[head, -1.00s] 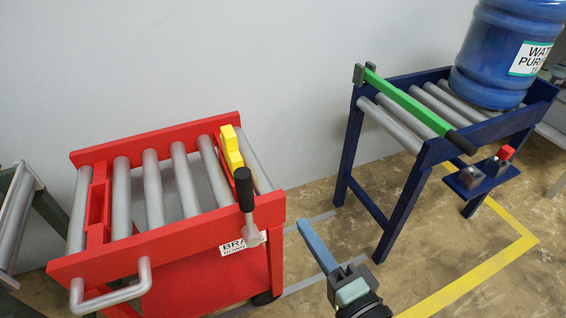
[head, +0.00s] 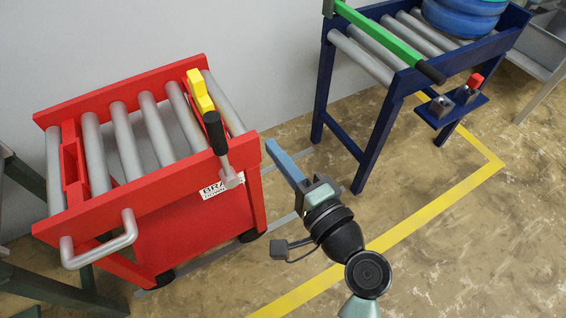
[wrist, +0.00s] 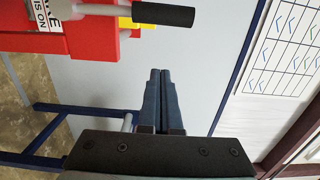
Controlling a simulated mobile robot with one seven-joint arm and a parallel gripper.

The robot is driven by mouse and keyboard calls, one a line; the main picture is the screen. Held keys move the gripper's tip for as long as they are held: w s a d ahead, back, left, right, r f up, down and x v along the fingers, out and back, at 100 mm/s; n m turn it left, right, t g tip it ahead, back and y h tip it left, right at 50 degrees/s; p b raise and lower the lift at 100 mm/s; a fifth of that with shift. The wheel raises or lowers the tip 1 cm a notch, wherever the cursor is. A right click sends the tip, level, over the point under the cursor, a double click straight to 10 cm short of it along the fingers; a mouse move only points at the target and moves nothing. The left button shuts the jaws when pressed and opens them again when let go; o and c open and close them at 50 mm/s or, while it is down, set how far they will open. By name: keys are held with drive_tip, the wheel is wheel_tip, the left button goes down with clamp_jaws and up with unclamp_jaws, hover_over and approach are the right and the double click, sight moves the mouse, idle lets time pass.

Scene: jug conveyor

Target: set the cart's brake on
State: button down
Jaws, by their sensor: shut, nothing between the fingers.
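The red cart (head: 190,235) stands at the left with rollers on top. Its brake lever (head: 215,133) has a black grip and a grey pivot on the cart's right front corner, and points up. A partly hidden white brake label (head: 215,190) is beside the pivot. In the wrist view, the black grip (wrist: 163,14) shows at the top, with part of the label (wrist: 22,14) on the red cart. My gripper (head: 271,145) is shut and empty, to the right of the lever and apart from it. Its blue fingers (wrist: 160,72) are together in the wrist view.
A dark blue roller stand (head: 365,150) with a green bar (head: 385,38) and a blue jug (head: 460,18) is at the right. A yellow stop (head: 198,90) sits on the cart's rollers. A yellow floor line (head: 410,232) crosses open floor.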

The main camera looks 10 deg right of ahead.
sight(221, 152)
drive_tip(key=w+a, duration=0.4)
drive_tip(key=a, duration=0.1)
drive_tip(key=shift+w+a+b, duration=0.2)
drive_tip(key=shift+a+b, duration=0.2)
drive_tip(key=shift+a, duration=0.1)
